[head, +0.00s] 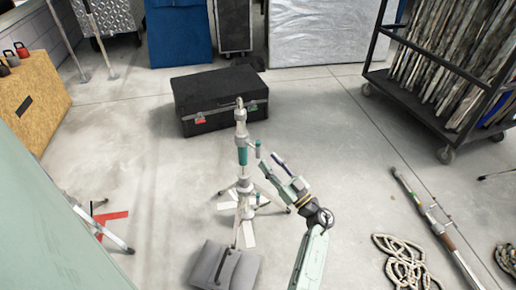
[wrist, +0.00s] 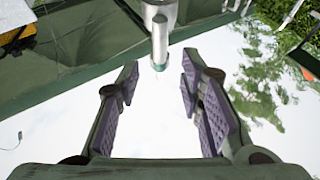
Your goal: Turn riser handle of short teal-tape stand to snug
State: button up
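The short stand (head: 242,180) stands upright on spread legs mid-floor, with teal tape (head: 242,156) around its upper column. A small riser handle (head: 258,148) with a teal part juts from its right side. My gripper (head: 269,161) is just right of and below this handle. In the wrist view my gripper (wrist: 160,78) is open with nothing between its pads. A pale metal rod (wrist: 160,38) with a teal band at its end, which looks like the handle, points in at the mouth between the fingertips. I cannot tell whether any finger touches it.
A black case (head: 205,115) lies behind the stand. A grey bag (head: 224,268) lies at its front foot. A rope coil (head: 400,262) and a long pole stand (head: 435,222) are at right. A wheeled rack (head: 440,90) is at back right. Floor between is clear.

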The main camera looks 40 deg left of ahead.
aim_at(260, 150)
jog(key=b+x, duration=0.1)
jog(key=x, duration=0.6)
jog(key=shift+a, duration=0.1)
jog(key=shift+c, duration=0.4)
grip_shut()
